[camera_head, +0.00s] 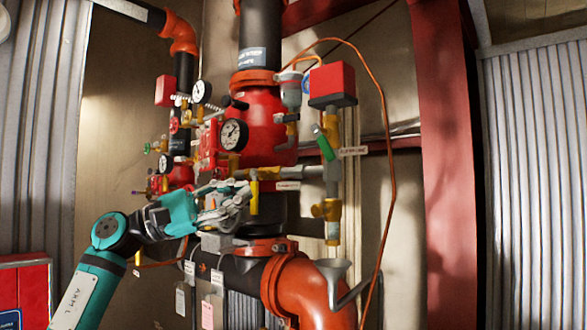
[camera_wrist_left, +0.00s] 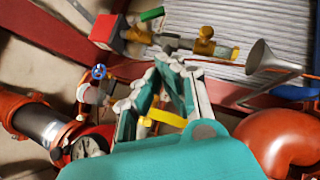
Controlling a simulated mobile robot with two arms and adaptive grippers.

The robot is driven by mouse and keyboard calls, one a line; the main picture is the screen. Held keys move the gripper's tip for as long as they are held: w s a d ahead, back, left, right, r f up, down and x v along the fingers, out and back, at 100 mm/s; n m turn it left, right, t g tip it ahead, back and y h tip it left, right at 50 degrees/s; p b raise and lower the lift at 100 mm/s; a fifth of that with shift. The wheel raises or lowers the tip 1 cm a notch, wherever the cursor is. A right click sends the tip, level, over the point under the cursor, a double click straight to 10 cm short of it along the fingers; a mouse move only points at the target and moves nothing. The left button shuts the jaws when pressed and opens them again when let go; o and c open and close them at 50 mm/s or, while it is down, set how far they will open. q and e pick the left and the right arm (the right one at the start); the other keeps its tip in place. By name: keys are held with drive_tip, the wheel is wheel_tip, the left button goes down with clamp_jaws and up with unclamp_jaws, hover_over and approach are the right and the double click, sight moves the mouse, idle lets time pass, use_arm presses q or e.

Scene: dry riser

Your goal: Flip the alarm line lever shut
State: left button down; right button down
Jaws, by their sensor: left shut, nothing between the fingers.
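A yellow lever (camera_head: 254,197) hangs down from a brass valve on a horizontal pipe, across the pipe's line. A small label (camera_head: 288,186) is beside it, too small to read surely. A green lever (camera_head: 325,148) sits tilted on the vertical pipe at the right, with another label (camera_head: 353,151) beside it. My left gripper (camera_head: 244,197) is shut and empty, its fingertips close to the yellow lever's left side; I cannot tell if they touch. In the left wrist view, the yellow lever (camera_wrist_left: 166,117) shows by my fingers, and the green lever (camera_wrist_left: 152,14) is farther off.
A red box (camera_head: 332,80) tops the vertical pipe. Gauges (camera_head: 233,134) and small valves crowd the left. An orange elbow pipe (camera_head: 310,292) and a grey funnel (camera_head: 333,271) stand below. A thin copper tube (camera_head: 386,130) loops at the right, before a red post (camera_head: 447,150).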

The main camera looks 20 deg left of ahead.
sight(326, 148)
use_arm(q)
drive_tip(key=s+d+r+p+x, duration=0.1)
drive_tip(key=s+p+x, duration=0.1)
drive_tip(key=p+x, duration=0.5)
drive_tip(key=x, duration=0.5)
drive_tip(key=shift+d+r, duration=0.2)
drive_tip(key=shift+d, duration=0.05)
